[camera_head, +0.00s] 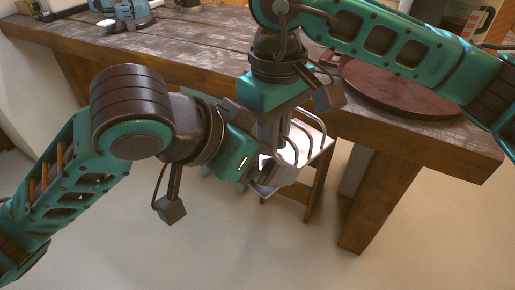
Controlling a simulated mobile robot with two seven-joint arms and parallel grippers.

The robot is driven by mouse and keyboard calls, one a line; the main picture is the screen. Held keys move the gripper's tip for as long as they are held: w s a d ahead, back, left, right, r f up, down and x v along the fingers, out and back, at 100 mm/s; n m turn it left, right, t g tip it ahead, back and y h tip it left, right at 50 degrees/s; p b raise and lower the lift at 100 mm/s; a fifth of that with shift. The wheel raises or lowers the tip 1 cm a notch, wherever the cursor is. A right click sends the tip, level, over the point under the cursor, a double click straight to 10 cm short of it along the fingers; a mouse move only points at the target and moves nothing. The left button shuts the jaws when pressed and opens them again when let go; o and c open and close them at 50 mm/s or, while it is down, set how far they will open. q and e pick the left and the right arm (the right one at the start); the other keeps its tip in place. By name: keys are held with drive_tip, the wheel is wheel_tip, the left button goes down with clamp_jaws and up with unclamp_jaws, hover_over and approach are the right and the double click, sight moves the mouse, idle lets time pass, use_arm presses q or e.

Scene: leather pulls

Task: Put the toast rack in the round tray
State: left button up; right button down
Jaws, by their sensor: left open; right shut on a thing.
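The round tray (425,102) is a wide reddish-brown disc on the right part of the wooden table, partly hidden by my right arm. The toast rack (307,143) is a grey metal rack with curved wire loops. My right gripper (278,136) is shut on it and holds it off the table, in front of the table's near edge and left of the tray. My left gripper (272,178) is open, close below the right gripper at the rack's lower left. The grippers hide part of the rack, and I cannot tell whether the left fingers touch it.
The wooden table (190,52) has bare room at its left and middle. A blue object (128,14) stands at its back left. A small stool (314,180) stands on the floor behind the grippers. A thick table leg (375,200) is at the right.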

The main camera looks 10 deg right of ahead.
use_arm(q)
drive_tip(key=shift+s, duration=0.1)
drive_tip(key=c, duration=0.7)
drive_tip(key=shift+c, duration=0.3)
use_arm(e)
drive_tip(key=c, duration=1.1)
unclamp_jaws()
